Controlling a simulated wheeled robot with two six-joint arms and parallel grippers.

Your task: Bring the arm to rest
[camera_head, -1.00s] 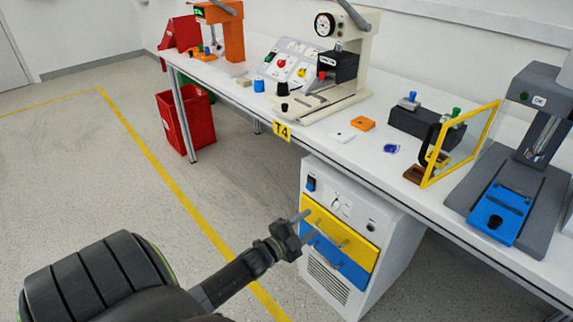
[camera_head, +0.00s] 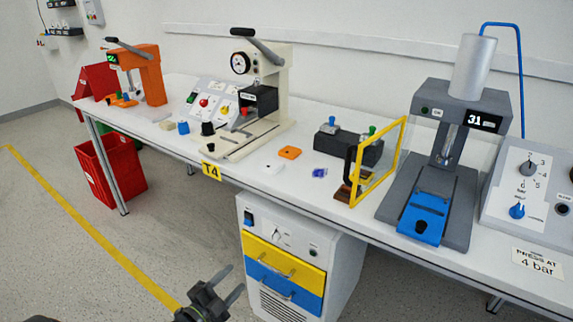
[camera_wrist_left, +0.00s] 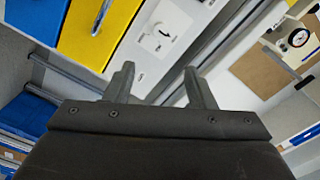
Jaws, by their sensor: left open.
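My left gripper (camera_head: 229,284) is at the bottom of the head view, open and empty, in front of and left of the drawer cabinet. In the left wrist view its two fingers (camera_wrist_left: 160,88) stand apart with nothing between them. The white cabinet (camera_head: 335,262) under the bench has a yellow drawer (camera_head: 284,258) and a blue drawer (camera_head: 283,289). Its panel carries a rotary switch (camera_head: 278,236), which also shows in the wrist view (camera_wrist_left: 163,33). The gripper appears apart from the cabinet. My right gripper is out of view.
The white bench (camera_head: 265,185) holds a beige press (camera_head: 262,95), an orange press (camera_head: 152,75), a grey press (camera_head: 460,130) and a yellow frame (camera_head: 398,150). A dial box (camera_head: 535,190) stands at the right. A red bin (camera_head: 110,172) stands on the floor. The floor at left is free.

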